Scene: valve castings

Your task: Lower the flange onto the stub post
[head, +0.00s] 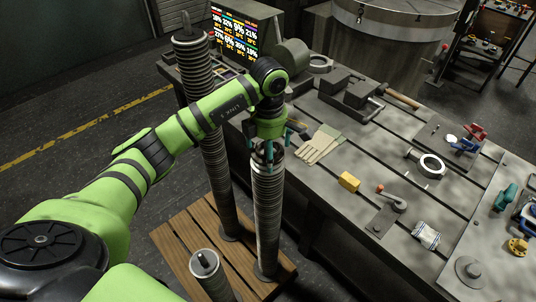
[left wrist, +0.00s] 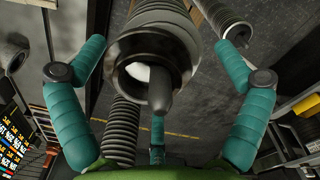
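My left gripper (head: 268,152), with teal fingers, is at the top of the middle ribbed grey stack (head: 268,205). In the left wrist view the fingers (left wrist: 158,75) stand spread around the ring-shaped top end (left wrist: 150,30), with gaps at both sides. A dark peg (left wrist: 160,95) sticks out of its bore. A short stack with a peg on top (head: 205,262) stands in front, apparently the stub post. A taller ribbed stack (head: 197,85) with a peg stands behind left. I cannot tell a separate flange on the stacks. My right gripper is not in view.
The stacks stand on a slatted wooden pallet (head: 172,240). A slotted metal bench (head: 330,190) lies close on the right. A screen (head: 236,28) stands behind.

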